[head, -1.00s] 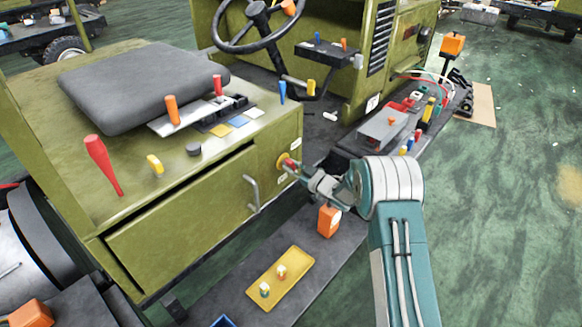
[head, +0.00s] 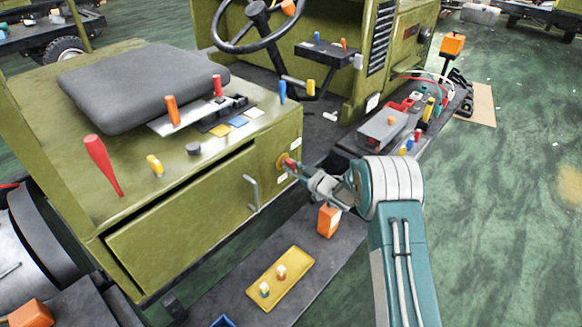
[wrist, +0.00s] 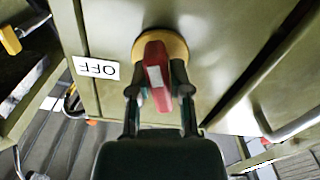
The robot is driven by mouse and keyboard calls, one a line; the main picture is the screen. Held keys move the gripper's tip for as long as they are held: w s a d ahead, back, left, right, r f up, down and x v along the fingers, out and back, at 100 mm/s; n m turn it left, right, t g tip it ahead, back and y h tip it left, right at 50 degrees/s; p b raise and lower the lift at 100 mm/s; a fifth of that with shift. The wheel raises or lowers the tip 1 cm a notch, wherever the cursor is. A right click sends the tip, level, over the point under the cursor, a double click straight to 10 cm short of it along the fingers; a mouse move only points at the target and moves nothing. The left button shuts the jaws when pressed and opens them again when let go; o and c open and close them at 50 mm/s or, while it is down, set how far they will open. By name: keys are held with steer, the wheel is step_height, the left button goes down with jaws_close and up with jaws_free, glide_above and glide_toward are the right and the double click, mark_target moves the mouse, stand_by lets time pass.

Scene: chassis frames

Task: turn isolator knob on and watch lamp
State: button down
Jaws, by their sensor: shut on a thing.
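The red isolator knob (head: 288,161) sits on a yellow round plate on the olive side panel, near its right corner. In the wrist view the red knob (wrist: 154,65) stands in front of the yellow plate (wrist: 177,45), its handle slightly tilted and bearing a pale mark. My gripper (wrist: 160,88) is shut on the knob, one finger on each side of the handle. An OFF label (wrist: 96,69) appears upside down to the left of the knob. I cannot tell which thing is the lamp, or whether one is lit.
A grey bent handle (head: 252,194) sticks out of the panel left of the knob. An orange block (head: 328,220) and a yellow tray (head: 280,278) lie on the dark step below. A grey box (head: 382,129) stands to the right.

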steer(key=c, duration=0.7)
jaws_free()
steer(key=shift+f, duration=0.35)
steer(key=shift+o, duration=0.5)
steer(key=shift+r, duration=0.2)
steer(key=shift+d, duration=0.1)
steer(key=v, duration=1.2)
